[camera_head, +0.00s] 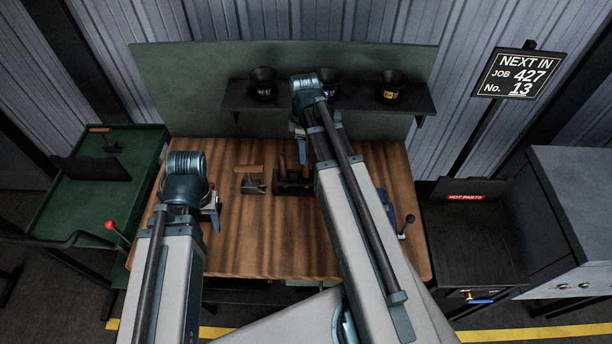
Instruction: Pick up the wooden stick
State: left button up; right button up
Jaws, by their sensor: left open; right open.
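A short upright brown wooden piece (281,166), possibly the wooden stick, stands at a dark block (292,188) on the wooden bench; my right arm partly covers this spot. Left of it is a small metal tool (252,186) with a wooden crossbar (246,169) on top. I cannot tell for sure which piece is the stick. My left gripper (213,214) is open over the bench's left part, left of the tool. My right gripper (298,132) is open near the bench's back, above the dark block, mostly hidden by its own wrist. Neither holds anything visible.
A shelf (360,98) with black pots (392,85) is at the back, close to my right wrist. A blue item (409,216) is at the bench's right edge. A green cart (50,215) with a similar tool (105,140) stands left. The bench's front middle (270,250) is clear.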

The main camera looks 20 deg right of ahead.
aim_at(306, 168)
jog(key=shift+d+f+b, duration=0.15)
jog(key=shift+f+b, duration=4.15)
jog(key=shift+f, duration=0.55)
jog(key=shift+r, duration=0.1)
grip_shut()
